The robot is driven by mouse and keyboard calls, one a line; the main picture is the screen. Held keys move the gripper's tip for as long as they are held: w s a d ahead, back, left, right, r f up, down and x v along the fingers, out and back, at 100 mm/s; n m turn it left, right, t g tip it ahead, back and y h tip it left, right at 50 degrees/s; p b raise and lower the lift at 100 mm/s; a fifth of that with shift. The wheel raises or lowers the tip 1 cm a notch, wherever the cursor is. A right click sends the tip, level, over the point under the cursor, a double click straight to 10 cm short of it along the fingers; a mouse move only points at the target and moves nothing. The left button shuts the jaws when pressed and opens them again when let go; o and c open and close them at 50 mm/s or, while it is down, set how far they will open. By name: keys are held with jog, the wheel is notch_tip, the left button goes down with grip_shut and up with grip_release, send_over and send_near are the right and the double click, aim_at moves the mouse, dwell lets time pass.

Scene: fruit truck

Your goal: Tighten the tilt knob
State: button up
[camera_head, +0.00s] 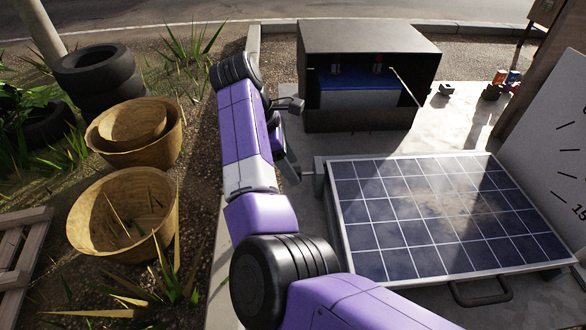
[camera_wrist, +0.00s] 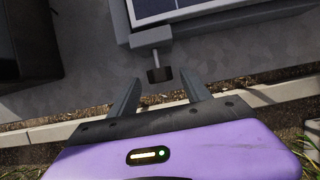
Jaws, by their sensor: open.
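The tilt knob (camera_wrist: 160,75) is a small dark block on a short stem below a grey bracket (camera_wrist: 151,38) at the corner of the solar panel. In the wrist view it lies between my open gripper's fingertips (camera_wrist: 160,80), with gaps on both sides. I cannot tell whether the tips reach its depth. In the head view the solar panel (camera_head: 440,212) lies tilted at the right, and my gripper is by its upper left corner, largely hidden behind my arm. The knob is hard to make out there.
A dark open box (camera_head: 368,45) with a blue and white inside stands behind the panel. A white board with a scale (camera_head: 552,150) stands at the right. Baskets (camera_head: 125,212) and tires (camera_head: 95,70) lie at the left. A kerb runs beneath my arm.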

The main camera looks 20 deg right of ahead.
jog(key=shift+x, duration=0.9)
grip_shut()
jog(key=shift+r, duration=0.1)
jog(key=shift+s+r+p, duration=0.1)
jog(key=shift+r+p, duration=0.05)
jog(key=shift+p, duration=0.9)
